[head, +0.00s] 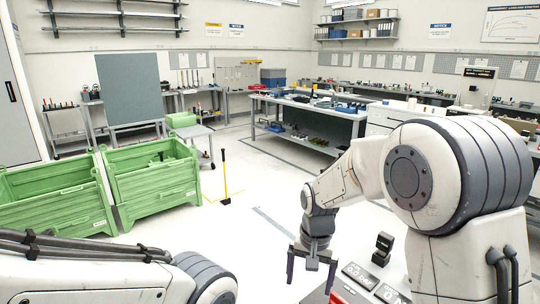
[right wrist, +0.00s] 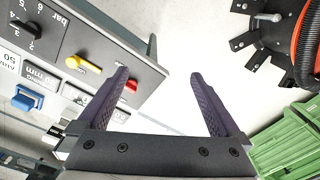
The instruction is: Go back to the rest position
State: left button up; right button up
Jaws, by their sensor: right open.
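My right gripper (head: 312,268) hangs down at the lower middle right of the head view, beside a panel with labels. In the right wrist view its two dark fingers (right wrist: 160,95) stand wide apart with nothing between them. My left arm shows at the lower left of the head view, but its gripper is out of the picture.
A labelled control panel (right wrist: 75,25) with a black knob, a yellow lever (right wrist: 83,64) and a blue switch (right wrist: 27,100) lies close to my right gripper. Green crates (head: 150,200) stand at the left. A workbench (head: 310,112) stands behind. Open floor lies between them.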

jog(key=s+a+r+n, duration=0.2)
jog(key=s+n, duration=0.3)
jog(key=s, duration=0.7)
jog(key=s+a+r+n, duration=0.2)
jog(key=s+n, duration=0.4)
jog(key=s, duration=0.6)
jog(key=shift+s+a+r+y, duration=0.2)
jog(key=shift+s+a+y, duration=0.15)
jog(key=shift+a, duration=0.25)
